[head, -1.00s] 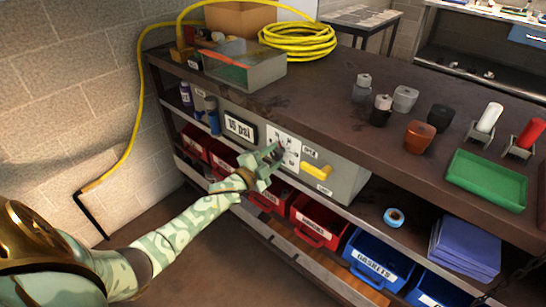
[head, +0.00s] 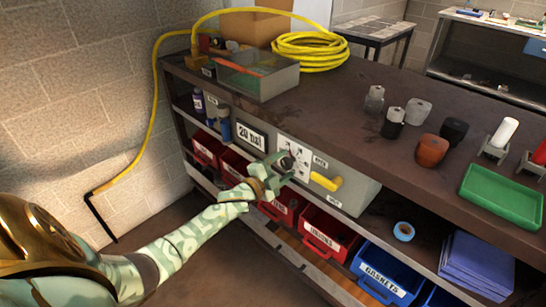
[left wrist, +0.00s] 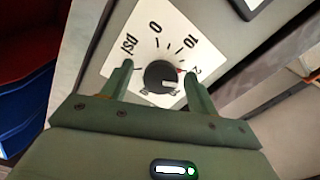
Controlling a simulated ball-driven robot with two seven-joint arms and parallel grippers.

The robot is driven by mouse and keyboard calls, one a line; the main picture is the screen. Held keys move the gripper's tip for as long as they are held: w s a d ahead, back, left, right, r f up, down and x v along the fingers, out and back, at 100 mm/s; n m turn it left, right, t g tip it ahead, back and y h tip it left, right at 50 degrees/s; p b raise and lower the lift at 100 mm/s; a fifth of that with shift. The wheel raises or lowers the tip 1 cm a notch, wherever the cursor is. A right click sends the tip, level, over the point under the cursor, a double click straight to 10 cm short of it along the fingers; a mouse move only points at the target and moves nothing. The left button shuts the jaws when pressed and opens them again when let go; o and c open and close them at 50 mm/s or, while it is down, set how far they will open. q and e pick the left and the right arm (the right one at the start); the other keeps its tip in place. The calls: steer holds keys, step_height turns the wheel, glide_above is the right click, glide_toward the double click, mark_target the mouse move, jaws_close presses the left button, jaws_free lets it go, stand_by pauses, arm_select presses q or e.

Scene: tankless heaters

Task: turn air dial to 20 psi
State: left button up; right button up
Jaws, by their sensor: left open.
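The air dial is a black knob (left wrist: 162,75) on a white square plate with numbers and "PSI", in the left wrist view. In the head view the dial plate (head: 297,149) is on the front of a grey box under the bench top. A framed display (head: 251,135) left of it appears to read 20 psi. My left gripper (head: 275,170) is at the dial. In the left wrist view its fingers (left wrist: 160,84) are open, one on each side of the knob, with visible gaps. My right gripper is not in view.
A yellow lever (head: 327,182) sticks out of the same box, right of the dial. Below are red bins (head: 323,236) and a blue bin (head: 385,274). The bench top (head: 330,108) holds a coiled yellow hose (head: 311,52) and a green tray (head: 502,194).

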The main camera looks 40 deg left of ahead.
arm_select(q)
steer(key=s+a+p, duration=0.1)
steer(key=s+p, duration=0.3)
steer(key=s, duration=1.2)
steer(key=shift+a, duration=0.15)
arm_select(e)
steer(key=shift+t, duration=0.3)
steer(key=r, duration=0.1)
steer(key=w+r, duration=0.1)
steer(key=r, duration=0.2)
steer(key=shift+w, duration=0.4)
